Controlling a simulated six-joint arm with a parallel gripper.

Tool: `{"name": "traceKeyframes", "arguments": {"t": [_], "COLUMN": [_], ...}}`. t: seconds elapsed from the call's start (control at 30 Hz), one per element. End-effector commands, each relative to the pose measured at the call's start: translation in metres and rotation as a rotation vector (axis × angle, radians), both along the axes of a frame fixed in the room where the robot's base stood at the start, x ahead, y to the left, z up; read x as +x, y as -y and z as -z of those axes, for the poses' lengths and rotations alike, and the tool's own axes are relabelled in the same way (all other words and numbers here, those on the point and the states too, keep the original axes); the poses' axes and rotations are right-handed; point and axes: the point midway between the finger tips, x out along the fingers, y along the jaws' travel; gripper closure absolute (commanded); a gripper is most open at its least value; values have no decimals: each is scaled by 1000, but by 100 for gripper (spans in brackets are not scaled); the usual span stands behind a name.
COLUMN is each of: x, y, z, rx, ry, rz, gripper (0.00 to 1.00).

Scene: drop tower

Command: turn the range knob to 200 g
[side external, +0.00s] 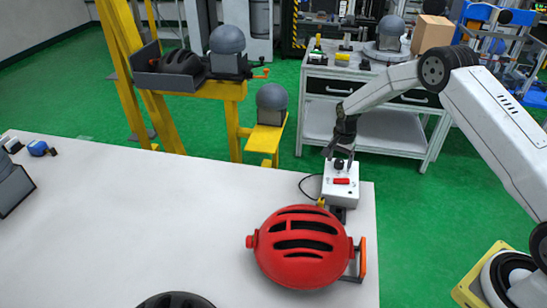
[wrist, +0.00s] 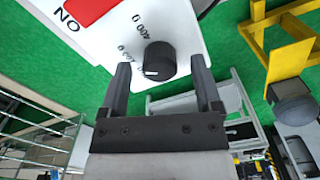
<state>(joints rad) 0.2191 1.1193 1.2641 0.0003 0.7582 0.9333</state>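The range knob (wrist: 160,58) is a black round knob with a white pointer mark on its lower left edge, on a white control box (wrist: 190,25). Printed numbers beside it include what looks like 400; the others are hard to read. My gripper (wrist: 161,70) is open, its two dark fingers either side of the knob, with a visible gap on each side. In the side view, my gripper (side external: 339,155) points down at the knob (side external: 339,164) on top of the white box (side external: 341,197). Contact cannot be told.
A red switch (side external: 342,181) sits on the box near the knob. A red helmet (side external: 300,262) with an orange-handled holder stands in front of the box on the white table (side external: 130,220). A dark cable (side external: 304,186) runs left of the box. The table's left and middle are mostly clear.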

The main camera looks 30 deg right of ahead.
Motion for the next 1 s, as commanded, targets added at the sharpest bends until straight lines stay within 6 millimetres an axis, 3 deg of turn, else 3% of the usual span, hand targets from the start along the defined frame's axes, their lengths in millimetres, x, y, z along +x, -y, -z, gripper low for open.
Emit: {"name": "traceKeyframes", "arguments": {"t": [0.37,0.8,1.0], "x": [0,0,0], "y": [0,0,0], "z": [-9,-61,-76], "rx": [0,0,0], "ry": [0,2,0], "rz": [0,0,0], "gripper": [18,18,18]}}
